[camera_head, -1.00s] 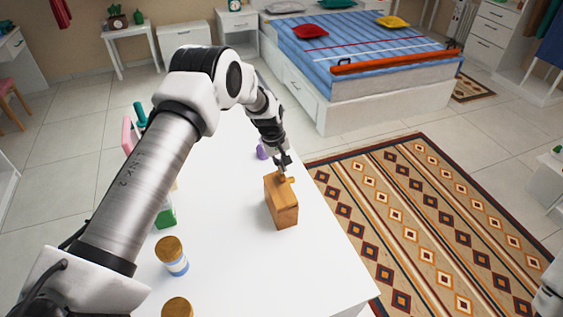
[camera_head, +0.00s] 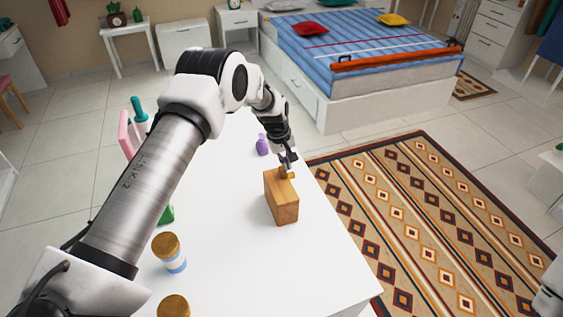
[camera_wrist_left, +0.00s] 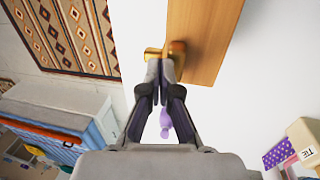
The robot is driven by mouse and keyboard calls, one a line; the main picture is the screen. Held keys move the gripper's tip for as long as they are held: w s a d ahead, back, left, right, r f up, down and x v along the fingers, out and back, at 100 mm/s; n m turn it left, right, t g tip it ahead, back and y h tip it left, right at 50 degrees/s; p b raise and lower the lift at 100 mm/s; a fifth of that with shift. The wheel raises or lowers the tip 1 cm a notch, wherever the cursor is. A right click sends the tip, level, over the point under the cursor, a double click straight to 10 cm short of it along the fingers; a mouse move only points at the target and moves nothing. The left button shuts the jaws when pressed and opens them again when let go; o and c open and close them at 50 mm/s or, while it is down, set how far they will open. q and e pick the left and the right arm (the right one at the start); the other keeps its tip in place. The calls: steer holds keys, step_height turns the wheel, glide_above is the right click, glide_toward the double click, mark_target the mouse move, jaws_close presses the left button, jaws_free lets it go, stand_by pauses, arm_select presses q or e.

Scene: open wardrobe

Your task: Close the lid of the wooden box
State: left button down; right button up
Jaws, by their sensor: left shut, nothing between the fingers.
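The wooden box (camera_head: 286,212) stands on the white table. Its top looks flat in the head view, with a small gold-brown knob (camera_head: 290,175) at its far end. I cannot tell for sure whether the lid is fully down. My left gripper (camera_head: 288,164) is shut and empty, with its fingertips right by the knob. My right gripper is out of view.
A purple bottle (camera_head: 262,145) stands on the white table (camera_head: 320,275) behind the box. Jars with brown lids (camera_head: 166,245) stand at the near left. A pink item (camera_head: 126,135) is at the left edge. A patterned rug (camera_head: 430,220) lies to the right.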

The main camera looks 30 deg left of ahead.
arm_select(q)
step_height(320, 180, up, 5)
steer(key=p, duration=0.3)
steer(key=shift+f+p, duration=0.2)
steer(key=shift+p, duration=0.15)
step_height(320, 180, up, 9)
steer(key=b, duration=0.4)
steer(key=shift+r, duration=0.2)
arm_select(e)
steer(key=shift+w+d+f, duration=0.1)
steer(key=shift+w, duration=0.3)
